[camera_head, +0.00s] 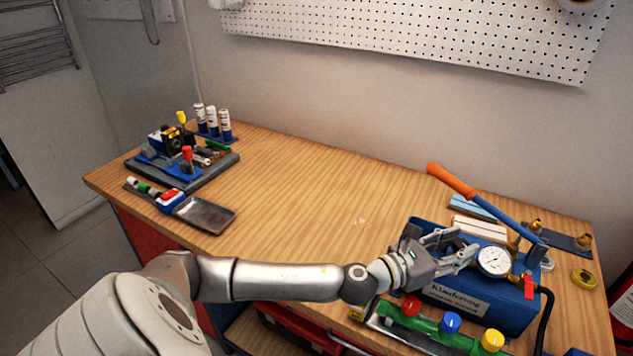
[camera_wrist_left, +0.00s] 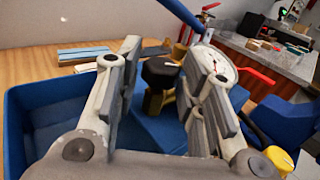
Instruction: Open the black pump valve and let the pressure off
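The blue test pump (camera_head: 520,312) stands at the right end of the wooden bench, with a pale label on its front. Its black valve knob (camera_wrist_left: 160,72) sits on a brass stem in the left wrist view. My left gripper (camera_head: 464,248) is over the pump, its fingers open on either side of the knob, with gaps visible; it also shows in the left wrist view (camera_wrist_left: 167,58). The knob is hidden by the gripper in the head view. The pressure gauge (camera_head: 494,261) is just right of the fingers; its reading is too small to tell. My right gripper is out of view.
The pump's orange-handled lever (camera_head: 452,180) slants up behind the gripper. A red valve handle (camera_head: 529,287) is beside the gauge. A green manifold (camera_head: 430,325) with coloured knobs lies in front. A tool board (camera_head: 200,175) is at the left; the bench middle is clear.

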